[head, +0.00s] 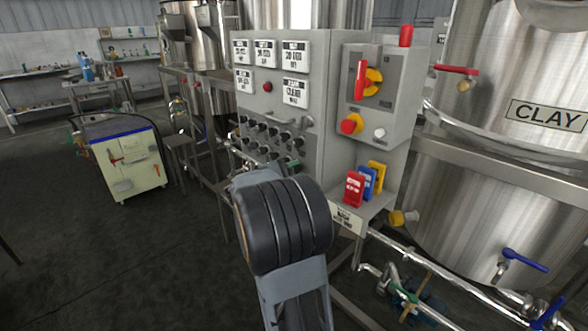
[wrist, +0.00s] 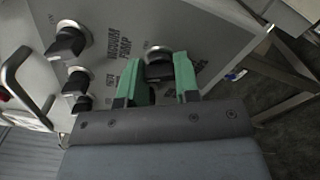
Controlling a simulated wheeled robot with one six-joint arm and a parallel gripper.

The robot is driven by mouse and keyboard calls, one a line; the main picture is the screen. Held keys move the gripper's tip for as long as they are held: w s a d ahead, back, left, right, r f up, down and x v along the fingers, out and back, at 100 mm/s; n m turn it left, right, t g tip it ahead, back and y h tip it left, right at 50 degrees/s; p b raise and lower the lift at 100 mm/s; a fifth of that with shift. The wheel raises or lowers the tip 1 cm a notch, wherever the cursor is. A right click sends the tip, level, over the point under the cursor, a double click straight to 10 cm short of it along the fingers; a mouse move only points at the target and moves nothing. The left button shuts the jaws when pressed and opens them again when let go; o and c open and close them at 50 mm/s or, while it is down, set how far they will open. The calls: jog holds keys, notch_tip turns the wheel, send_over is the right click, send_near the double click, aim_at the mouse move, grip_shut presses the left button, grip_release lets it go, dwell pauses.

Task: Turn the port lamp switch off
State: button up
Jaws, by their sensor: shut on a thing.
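A grey control cabinet (head: 318,120) carries rows of black rotary switches (head: 262,128) on its front. In the wrist view, my gripper (wrist: 157,82) has its two green fingers on either side of one black rotary switch (wrist: 159,67) near the panel's lower edge and is shut on it. The label beside this switch is partly covered by the fingers, and I cannot read it, so I cannot confirm it is the port lamp switch. In the head view my dark arm hides most of the gripper; only a bit of green shows at the lower switches.
In the wrist view, another black switch (wrist: 66,44) sits beside the "VACUUM PUMP" label, with more below it and a curved metal handle (wrist: 33,98) at left. A red-and-yellow main switch (head: 367,80) and coloured tags (head: 354,188) are at the cabinet's right. Steel tanks stand beside it.

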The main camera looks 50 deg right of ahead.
dwell(0.4)
jog(key=o, duration=0.9)
jog(key=shift+a, duration=0.1)
jog(key=a, duration=0.4)
jog(key=a+p, duration=0.1)
jog(key=a, duration=0.4)
jog(key=w+a, duration=0.1)
jog(key=a, duration=0.3)
jog(key=shift+a, duration=0.3)
